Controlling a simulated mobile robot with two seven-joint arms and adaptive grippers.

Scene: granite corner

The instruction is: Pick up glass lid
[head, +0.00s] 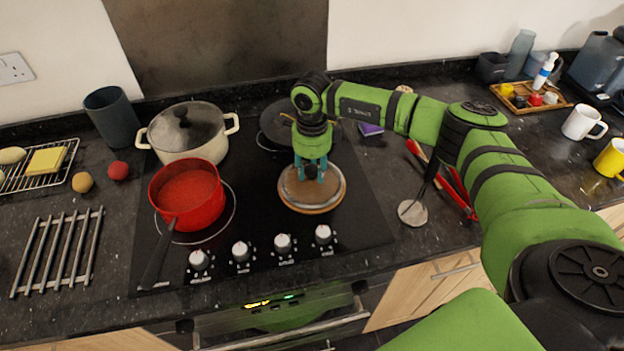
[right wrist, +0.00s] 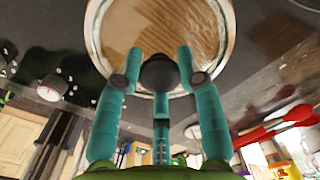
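The glass lid (head: 331,201) is a round, clear lid with a pale rim and a dark knob. It lies flat on the right front part of the black cooktop, with brown wood-like grain showing through it. My right gripper (head: 312,172) points down over its middle. In the right wrist view, the lid (right wrist: 215,30) fills the top, and its black knob (right wrist: 160,73) sits between the teal fingers of the right gripper (right wrist: 160,62). The fingers are apart around the knob, with narrow gaps at its sides. My left gripper is not in view.
A red saucepan (head: 187,199) and a cream lidded pot (head: 187,135) stand to the left on the cooktop (head: 262,212). A dark pan (head: 275,125) is behind my gripper. Red-handled utensils (head: 455,190) and a metal disc-ended tool (head: 412,212) lie to the right.

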